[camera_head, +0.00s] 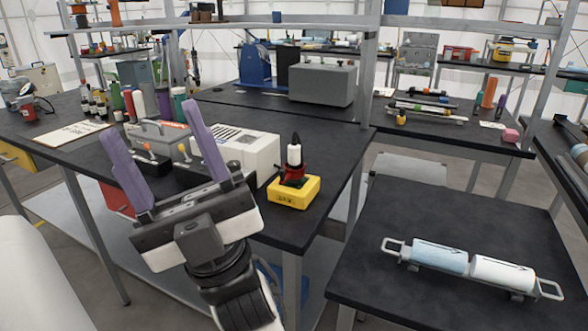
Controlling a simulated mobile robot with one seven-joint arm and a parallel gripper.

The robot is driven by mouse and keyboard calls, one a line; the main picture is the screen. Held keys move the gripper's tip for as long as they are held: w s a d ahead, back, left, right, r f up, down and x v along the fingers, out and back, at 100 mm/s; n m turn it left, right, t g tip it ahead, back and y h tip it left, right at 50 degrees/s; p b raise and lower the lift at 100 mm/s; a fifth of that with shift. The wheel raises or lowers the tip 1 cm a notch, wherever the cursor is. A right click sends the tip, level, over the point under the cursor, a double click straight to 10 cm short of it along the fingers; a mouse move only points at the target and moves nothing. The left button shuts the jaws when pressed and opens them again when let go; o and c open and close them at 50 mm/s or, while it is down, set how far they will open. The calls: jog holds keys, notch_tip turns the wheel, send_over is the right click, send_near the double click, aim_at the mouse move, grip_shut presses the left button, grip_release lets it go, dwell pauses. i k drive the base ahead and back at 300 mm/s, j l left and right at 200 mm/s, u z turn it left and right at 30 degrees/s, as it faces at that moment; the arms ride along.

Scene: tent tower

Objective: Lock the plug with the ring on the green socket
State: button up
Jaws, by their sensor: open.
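A yellow block (294,193) sits near the right corner of the dark workbench. A red and dark fitting (292,177) stands on it. A white plug (294,155) with a black top stands upright over the fitting. I cannot make out a green socket or a separate ring at this size. My gripper (153,119) has two purple fingers spread wide apart with nothing between them. It is left of the yellow block, apart from it, with its fingers pointing up and away in the picture.
A white box with a dark grille (251,149) stands just left of the block. Grey boxes with small levers (160,137) stand behind my fingers. A shelf post (366,85) rises behind the bench. A lower table (440,225) at right holds two cylinders (470,264) on a handled rack.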

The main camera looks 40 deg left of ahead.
aim_at(290, 170)
jog(key=u, duration=0.9)
